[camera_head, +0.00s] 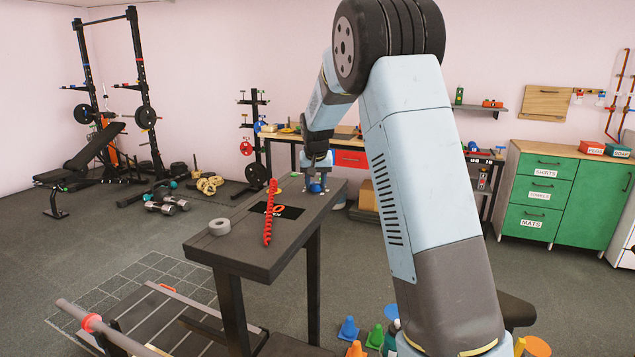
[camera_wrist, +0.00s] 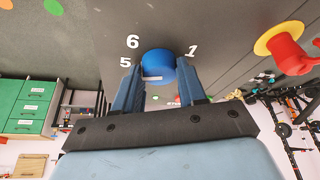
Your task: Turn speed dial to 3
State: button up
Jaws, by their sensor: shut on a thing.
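The speed dial (camera_wrist: 158,62) is a round blue knob on a dark grey surface. A short white mark shows on its side toward my gripper in the wrist view. White numbers 6 (camera_wrist: 132,42), 5 (camera_wrist: 125,62) and 1 (camera_wrist: 192,50) stand around it; 2, 3 and 4 are not visible. My gripper (camera_wrist: 159,75) is around the dial, with one blue finger on each side, shut on it.
A red handle with a yellow ring (camera_wrist: 265,43) is right of the dial in the wrist view. Coloured cones (camera_head: 348,328) stand on the floor nearby.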

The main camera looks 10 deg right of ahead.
jog(key=shift+c, duration=1.4)
jog(key=shift+d, duration=0.25)
jog(key=shift+c, duration=0.4)
jog(key=shift+a, duration=0.1)
